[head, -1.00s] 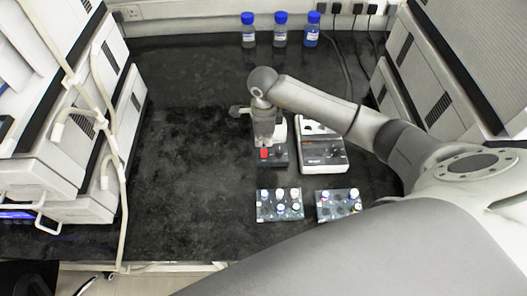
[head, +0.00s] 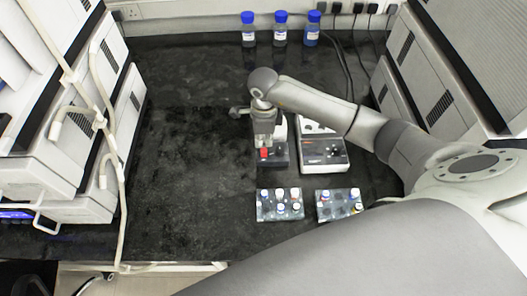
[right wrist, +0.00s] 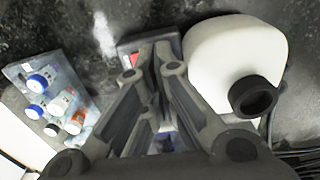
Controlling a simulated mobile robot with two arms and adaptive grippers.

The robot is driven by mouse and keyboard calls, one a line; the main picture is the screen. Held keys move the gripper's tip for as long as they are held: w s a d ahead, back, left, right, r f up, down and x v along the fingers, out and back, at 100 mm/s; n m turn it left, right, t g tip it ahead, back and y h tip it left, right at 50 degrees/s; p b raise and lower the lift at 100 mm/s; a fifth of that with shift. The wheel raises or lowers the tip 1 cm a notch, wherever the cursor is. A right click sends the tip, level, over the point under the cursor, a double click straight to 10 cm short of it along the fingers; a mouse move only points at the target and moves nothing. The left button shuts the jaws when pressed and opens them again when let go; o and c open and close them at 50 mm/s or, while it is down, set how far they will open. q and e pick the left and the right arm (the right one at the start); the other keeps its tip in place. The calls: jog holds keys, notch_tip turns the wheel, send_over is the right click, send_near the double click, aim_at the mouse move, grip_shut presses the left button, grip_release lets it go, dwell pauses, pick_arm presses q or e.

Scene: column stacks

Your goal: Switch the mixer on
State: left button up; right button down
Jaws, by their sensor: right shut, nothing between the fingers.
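The mixer (head: 281,160) stands on the dark bench, with a dark base and a red switch (head: 264,154) at its front left. In the right wrist view its white rounded body with a black cup (right wrist: 252,97) fills the upper right. The red switch (right wrist: 176,47) shows there just beyond the fingers, partly hidden. My right gripper (head: 264,144) is shut and empty, pointing down over the switch. In the right wrist view its fingertips (right wrist: 149,52) overlap the base beside the red; I cannot tell whether they touch. My left gripper is not in view.
A white device with a dark panel (head: 325,152) stands right of the mixer. Two vial racks (head: 266,214) (head: 325,215) sit in front. Several blue-capped bottles (head: 281,36) line the back. The bench left of the mixer is clear.

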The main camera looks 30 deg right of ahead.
aim_at(264, 148)
jog(key=shift+f+b, duration=0.8)
jog(key=shift+f, duration=0.15)
jog(key=shift+r, duration=0.1)
jog(key=shift+r+p, duration=1.65)
jog(key=shift+r, duration=0.8)
